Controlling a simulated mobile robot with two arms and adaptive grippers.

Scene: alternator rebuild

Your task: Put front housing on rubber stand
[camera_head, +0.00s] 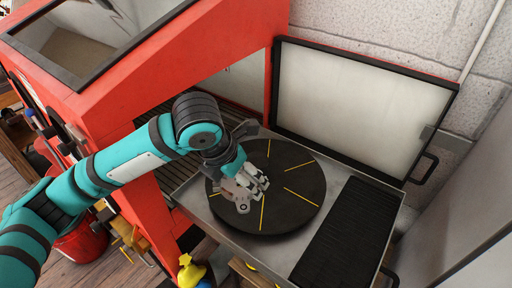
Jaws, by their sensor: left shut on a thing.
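My left gripper (254,184) reaches in from the left and points down over a round black disc with yellow lines (298,205). It is shut on a small grey metal part, the front housing (238,191), which is partly hidden by the fingers. The housing is over the left part of the disc; I cannot tell whether it touches the surface. No separate rubber stand can be made out; I cannot tell if the black disc is it. My right gripper is not in view.
The disc sits on a metal tray (196,205) extending from a red cabinet (150,50). A black ribbed mat (345,235) lies at the tray's right. An open door with a pale panel (360,105) stands behind. A red bucket (80,245) is on the floor at left.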

